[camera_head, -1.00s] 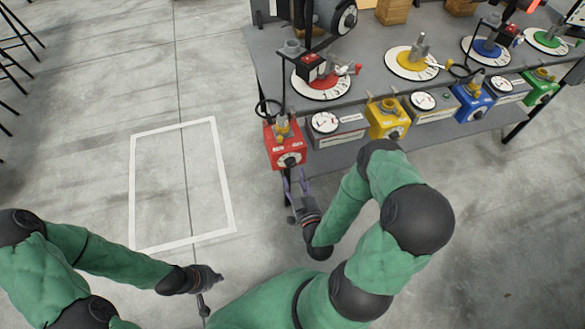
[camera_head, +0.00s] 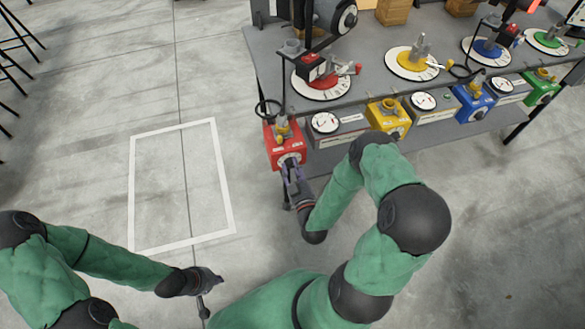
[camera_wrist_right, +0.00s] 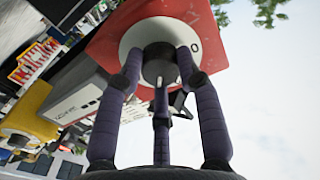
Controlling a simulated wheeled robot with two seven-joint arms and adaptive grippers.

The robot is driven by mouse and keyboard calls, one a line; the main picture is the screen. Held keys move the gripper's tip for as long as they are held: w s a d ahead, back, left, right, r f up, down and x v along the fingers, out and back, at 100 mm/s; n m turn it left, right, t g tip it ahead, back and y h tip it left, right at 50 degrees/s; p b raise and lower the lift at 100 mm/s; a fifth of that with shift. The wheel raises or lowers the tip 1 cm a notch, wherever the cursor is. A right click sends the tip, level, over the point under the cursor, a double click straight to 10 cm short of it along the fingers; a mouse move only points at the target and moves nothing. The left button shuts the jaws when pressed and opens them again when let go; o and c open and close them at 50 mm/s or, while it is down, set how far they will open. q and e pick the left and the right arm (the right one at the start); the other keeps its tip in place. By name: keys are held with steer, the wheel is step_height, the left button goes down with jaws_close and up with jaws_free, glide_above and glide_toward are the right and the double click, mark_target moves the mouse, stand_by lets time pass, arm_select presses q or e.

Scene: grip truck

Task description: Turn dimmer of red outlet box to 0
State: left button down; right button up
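The red outlet box (camera_head: 283,142) hangs at the left end of the bench, with a round dimmer on its front face. In the right wrist view the red box (camera_wrist_right: 205,20) shows a white dial plate (camera_wrist_right: 135,36) and a dark dimmer knob (camera_wrist_right: 160,66). A "0" is printed right of the knob. My right gripper (camera_head: 291,170) is at the box front. In the wrist view its fingers (camera_wrist_right: 160,72) are spread, two flanking the knob and one below; firm contact cannot be told. My left gripper (camera_head: 212,280) is low over the floor, away from the box; its fingers are too small to read.
Yellow (camera_head: 387,118), blue (camera_head: 472,102) and green (camera_head: 541,86) outlet boxes sit along the bench to the right. Round dials stand on the bench top (camera_head: 385,38). A white taped rectangle (camera_head: 133,190) marks clear floor at the left.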

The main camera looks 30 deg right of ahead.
steer(key=shift+f+n, duration=0.15)
steer(key=shift+n, duration=0.25)
steer(key=shift+s+n+b, duration=0.1)
steer(key=shift+n+b, duration=0.2)
steer(key=shift+n, duration=0.2)
steer(key=n+b, duration=0.1)
steer(key=n, duration=0.3)
steer(key=shift+f, duration=0.1)
steer(key=n+b, duration=0.2)
steer(key=n, duration=0.3)
steer(key=shift+n, duration=0.4)
steer(key=n+b, duration=0.2)
steer(key=n, duration=0.4)
steer(key=n+b, duration=0.1)
steer(key=n, duration=0.2)
steer(key=shift+n, duration=0.3)
steer(key=shift+d+n+b, duration=0.1)
steer(key=shift+n+b, duration=0.2)
steer(key=shift+n, duration=1.1)
steer(key=shift+r, duration=0.25)
steer(key=o, duration=1.1)
